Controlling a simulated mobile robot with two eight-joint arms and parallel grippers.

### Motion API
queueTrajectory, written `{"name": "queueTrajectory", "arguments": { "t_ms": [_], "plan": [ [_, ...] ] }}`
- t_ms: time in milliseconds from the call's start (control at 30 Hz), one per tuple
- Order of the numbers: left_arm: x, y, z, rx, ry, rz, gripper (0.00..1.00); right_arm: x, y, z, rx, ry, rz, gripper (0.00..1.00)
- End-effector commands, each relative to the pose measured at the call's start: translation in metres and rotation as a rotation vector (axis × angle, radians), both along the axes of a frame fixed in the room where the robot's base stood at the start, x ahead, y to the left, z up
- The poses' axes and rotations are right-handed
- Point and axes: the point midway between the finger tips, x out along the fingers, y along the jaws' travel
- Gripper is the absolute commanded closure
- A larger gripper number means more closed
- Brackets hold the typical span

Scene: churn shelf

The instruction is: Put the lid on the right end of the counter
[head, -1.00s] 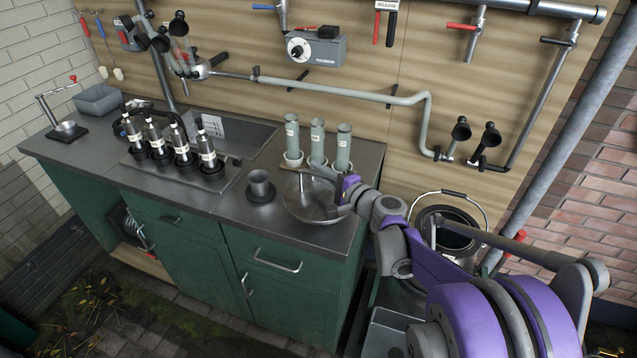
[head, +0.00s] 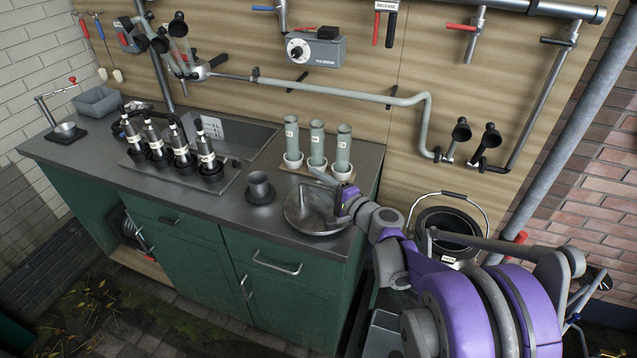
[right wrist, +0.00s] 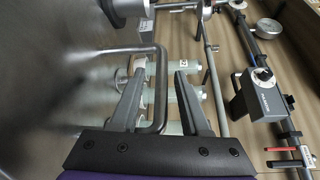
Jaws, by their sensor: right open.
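The lid (head: 304,218), a round grey metal disc, lies flat or nearly flat at the right end of the counter (head: 236,207), close to its front right edge. My right gripper (head: 329,192) is over the lid, with its fingers apart. In the right wrist view the lid (right wrist: 60,75) fills the left side. Its bent-rod handle (right wrist: 161,75) stands between the open fingers of my right gripper (right wrist: 155,98); I cannot tell whether either finger touches it. Part of the lid is hidden by the gripper. My left gripper is not in view.
A dark cup on a saucer (head: 260,198) stands just left of the lid. Behind the lid is a stand with several pale tubes (head: 317,145). Several dark bottles (head: 180,150) are farther left.

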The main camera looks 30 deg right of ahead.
Motion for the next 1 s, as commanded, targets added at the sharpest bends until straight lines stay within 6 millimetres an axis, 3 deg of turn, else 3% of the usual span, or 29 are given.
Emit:
{"name": "queueTrajectory", "arguments": {
  "t_ms": [167, 700, 1000],
  "plan": [
    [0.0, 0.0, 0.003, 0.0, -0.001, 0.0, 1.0, -0.001, 0.0, 0.004, 0.0, 0.0, 0.0, 0.54],
    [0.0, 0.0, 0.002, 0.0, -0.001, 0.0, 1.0, -0.099, -0.021, 0.011, -0.001, 0.0, -0.004, 0.54],
    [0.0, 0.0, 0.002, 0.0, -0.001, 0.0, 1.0, -0.118, -0.024, 0.012, -0.001, 0.001, 0.0, 0.54]
  ]
}}
